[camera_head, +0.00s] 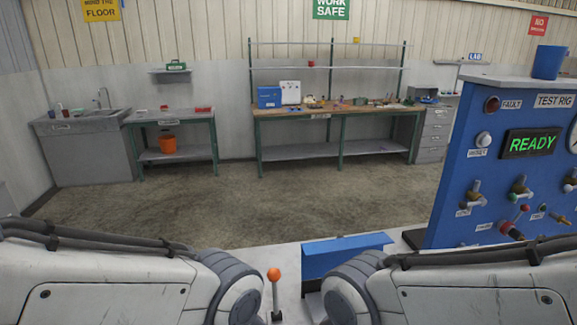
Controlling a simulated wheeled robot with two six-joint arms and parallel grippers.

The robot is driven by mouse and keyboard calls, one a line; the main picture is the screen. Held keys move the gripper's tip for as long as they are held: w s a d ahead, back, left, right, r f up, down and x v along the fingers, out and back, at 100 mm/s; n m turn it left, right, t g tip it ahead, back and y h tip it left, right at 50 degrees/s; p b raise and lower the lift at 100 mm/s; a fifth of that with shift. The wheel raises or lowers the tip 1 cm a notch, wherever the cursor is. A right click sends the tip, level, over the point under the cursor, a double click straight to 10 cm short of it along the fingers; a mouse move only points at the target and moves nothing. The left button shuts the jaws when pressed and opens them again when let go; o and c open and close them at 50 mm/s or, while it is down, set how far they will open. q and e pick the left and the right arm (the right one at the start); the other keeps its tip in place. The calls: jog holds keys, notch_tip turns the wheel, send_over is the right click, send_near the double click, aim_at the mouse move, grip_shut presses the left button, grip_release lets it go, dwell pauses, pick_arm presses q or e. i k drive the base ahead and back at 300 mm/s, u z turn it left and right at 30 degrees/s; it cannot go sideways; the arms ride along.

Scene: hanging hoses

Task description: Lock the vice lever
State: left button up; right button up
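A lever with an orange ball knob (274,275) stands nearly upright on the pale bench top at the bottom middle. Its thin grey stem runs down to a dark base at the lower picture edge. A blue block (345,254), which looks like part of the vice, sits to the right of the lever. Its lower part is hidden by my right arm. My two white arms come in from the left and right and end in grey joints on either side of the lever. Neither gripper shows, and I see nothing touching the lever.
A blue test rig (475,170) with a READY display, valves and knobs stands close on the right. A blue cup (549,62) sits on top of it. Across open floor, a workbench (330,111) and a sink unit (80,150) line the far wall.

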aim_at(273, 274)
jog(key=u, duration=0.8)
jog(key=k, duration=0.7)
jog(key=z, duration=1)
jog(key=i, duration=0.5)
jog(key=u, duration=0.05)
